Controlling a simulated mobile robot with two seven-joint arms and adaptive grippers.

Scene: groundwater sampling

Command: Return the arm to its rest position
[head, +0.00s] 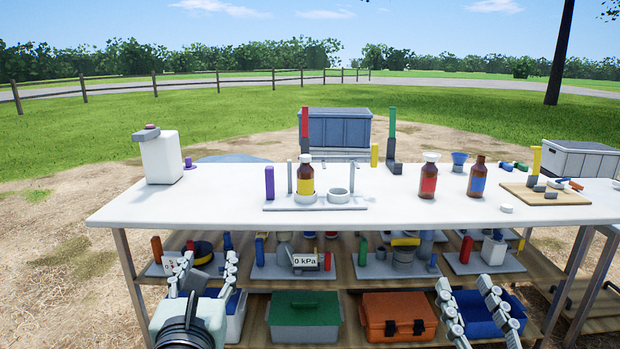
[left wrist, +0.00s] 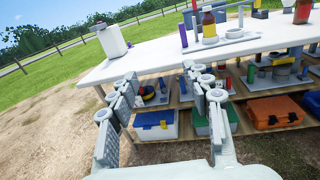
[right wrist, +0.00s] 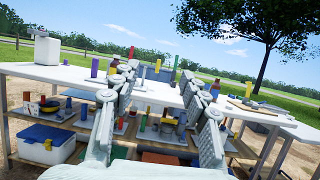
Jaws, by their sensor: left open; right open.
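My left gripper (head: 203,272) is open and empty in front of the table's lower shelves, at the left of the head view. It also shows open in the left wrist view (left wrist: 158,90). My right gripper (head: 464,288) is open and empty in front of the shelves, at the right of the head view. It also shows open in the right wrist view (right wrist: 165,82). Both grippers are apart from the white table (head: 225,215) and below its top in the head view. Neither touches anything that I can see.
On the table stand a white jug (head: 161,158), a brown bottle with yellow label (head: 307,183) in a rack (head: 275,206), a red-labelled bottle (head: 428,180) and a blue-labelled bottle (head: 477,180). Shelves below hold a green-lidded box (head: 305,308) and an orange case (head: 398,315). Open ground lies left.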

